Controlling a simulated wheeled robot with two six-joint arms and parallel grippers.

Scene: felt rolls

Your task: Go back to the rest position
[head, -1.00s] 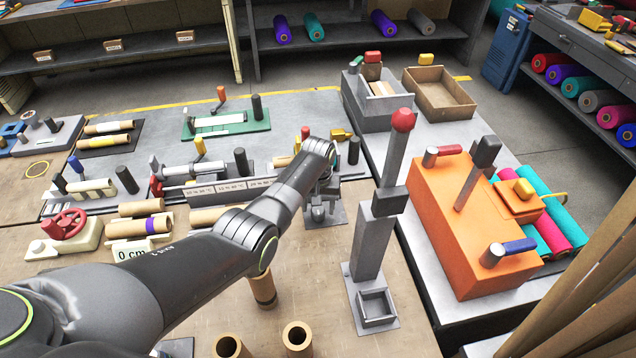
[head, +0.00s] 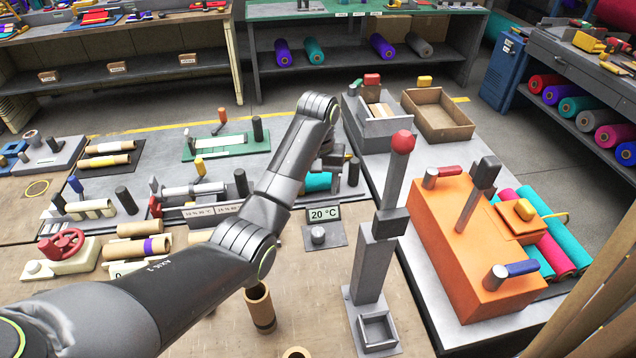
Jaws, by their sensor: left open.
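My left arm comes in from the lower left, with its wrist raised over the middle of the bench. My left gripper (head: 326,168) hangs below the wrist, partly hidden by it. It is open; its fingertips are hard to make out. A teal piece (head: 318,182) shows just behind and below the gripper; I cannot tell how far apart they are. My right gripper is not in view.
A grey post with a red ball (head: 403,142) stands right of my gripper, near an orange machine (head: 470,250). A 20 °C display (head: 324,215) sits below the gripper. A cardboard tube (head: 260,308) stands close to my forearm. Open floor lies behind the bench.

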